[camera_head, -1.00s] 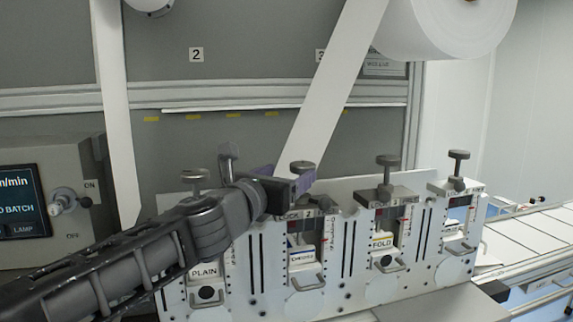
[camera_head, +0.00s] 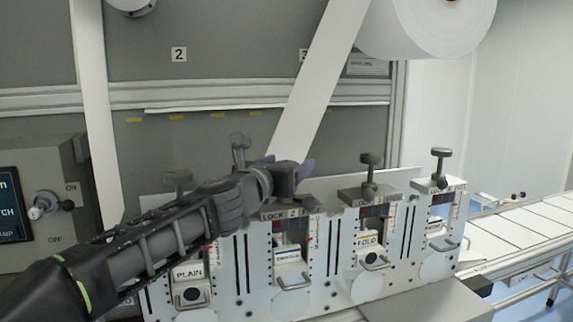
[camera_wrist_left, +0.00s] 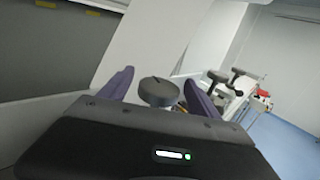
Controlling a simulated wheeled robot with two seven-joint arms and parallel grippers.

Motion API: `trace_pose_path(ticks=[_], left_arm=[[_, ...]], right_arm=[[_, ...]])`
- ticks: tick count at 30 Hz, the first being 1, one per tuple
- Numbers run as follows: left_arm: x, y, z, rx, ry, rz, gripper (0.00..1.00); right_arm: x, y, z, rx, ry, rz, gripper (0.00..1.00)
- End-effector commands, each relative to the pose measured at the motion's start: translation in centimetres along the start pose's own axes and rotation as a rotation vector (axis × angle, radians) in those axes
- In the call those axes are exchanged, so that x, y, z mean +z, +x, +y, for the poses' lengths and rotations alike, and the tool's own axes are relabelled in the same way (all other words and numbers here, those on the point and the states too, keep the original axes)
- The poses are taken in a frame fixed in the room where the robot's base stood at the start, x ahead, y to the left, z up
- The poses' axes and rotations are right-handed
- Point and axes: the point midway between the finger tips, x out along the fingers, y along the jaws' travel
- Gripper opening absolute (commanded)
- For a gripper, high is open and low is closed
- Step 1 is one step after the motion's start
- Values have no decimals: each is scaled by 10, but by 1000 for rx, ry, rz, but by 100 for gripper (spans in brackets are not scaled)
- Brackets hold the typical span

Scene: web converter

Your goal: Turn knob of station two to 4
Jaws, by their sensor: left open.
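Station two, with its LOCK 2 label plate (camera_head: 288,213), is the second unit from the left in the head view. Its knob is hidden there behind my left gripper (camera_head: 303,168). In the left wrist view, a round dark grey knob (camera_wrist_left: 158,91) stands between the two purple fingers of the left gripper (camera_wrist_left: 160,92). The fingers are spread, with a gap visible on each side of the knob. The red scale pointer (camera_head: 309,239) of station two shows at its right scale; the number it marks is too small to read. My right gripper is not in view.
The PLAIN unit (camera_head: 189,273) is left of station two, partly behind my left arm. The FOLD unit (camera_head: 368,240) and another unit (camera_head: 437,228) with knobs stand to the right. A white paper web (camera_head: 312,85) slants down behind the gripper. A conveyor (camera_head: 530,222) is at far right.

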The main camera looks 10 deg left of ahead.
Motion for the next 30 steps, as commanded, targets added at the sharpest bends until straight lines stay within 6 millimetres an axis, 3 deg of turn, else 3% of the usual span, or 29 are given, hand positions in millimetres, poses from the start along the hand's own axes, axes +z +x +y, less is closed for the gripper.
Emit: trace_pose_path(ticks=[5,27,30], left_arm=[[0,0,0,0,0,0,72],[0,0,0,0,0,0,11],[0,0,0,-2,0,0,10]], right_arm=[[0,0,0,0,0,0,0],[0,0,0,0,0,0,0],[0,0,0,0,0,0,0]])
